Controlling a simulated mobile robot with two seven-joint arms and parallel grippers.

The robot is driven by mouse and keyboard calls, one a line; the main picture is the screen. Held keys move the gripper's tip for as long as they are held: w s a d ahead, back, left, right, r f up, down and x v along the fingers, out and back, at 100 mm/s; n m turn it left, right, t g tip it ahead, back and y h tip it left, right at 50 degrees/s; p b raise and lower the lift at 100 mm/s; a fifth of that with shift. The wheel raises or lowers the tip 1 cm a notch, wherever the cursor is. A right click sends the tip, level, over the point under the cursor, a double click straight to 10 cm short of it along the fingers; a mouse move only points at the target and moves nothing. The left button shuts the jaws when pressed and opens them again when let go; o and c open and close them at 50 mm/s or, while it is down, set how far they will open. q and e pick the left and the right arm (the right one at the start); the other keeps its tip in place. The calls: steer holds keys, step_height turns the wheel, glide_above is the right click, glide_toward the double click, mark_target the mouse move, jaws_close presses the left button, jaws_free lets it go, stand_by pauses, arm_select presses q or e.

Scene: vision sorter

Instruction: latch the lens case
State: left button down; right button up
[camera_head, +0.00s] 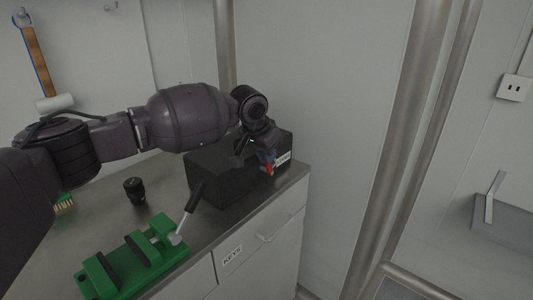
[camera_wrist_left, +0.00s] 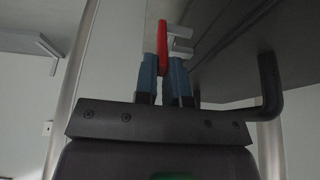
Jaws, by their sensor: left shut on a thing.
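The lens case is a black box (camera_head: 220,180) on the grey counter, its lid down as far as I can see. A red latch lever (camera_head: 270,169) is on its front, beside a white label. My left gripper (camera_head: 265,156) is at that front face, with blue fingertips at the latch. In the left wrist view the blue fingers (camera_wrist_left: 164,75) are shut on the red latch lever (camera_wrist_left: 162,42), which stands up between them. A pale metal catch (camera_wrist_left: 181,42) is just behind it. Whether the catch is engaged cannot be told. My right gripper is not in view.
A green vise (camera_head: 130,262) with a black-handled lever stands at the counter's front. A small black cylinder (camera_head: 135,190) stands left of the case. A drawer labelled KEYS (camera_head: 250,240) is below.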

arm_select(q)
steer(key=shift+s+a+r+t+p, duration=0.15)
steer(key=shift+s+r+t+p, duration=0.15)
steer(key=shift+p, duration=0.7)
steer(key=f+t+h+p, duration=0.1)
steer(key=p, duration=0.1)
steer(key=s+a+t+h+p, duration=0.1)
steer(key=p, duration=0.1)
steer(key=shift+s+f+t, duration=0.2)
steer(key=shift+f+t, duration=0.2)
steer(key=c, duration=1.2)
jaws_free()
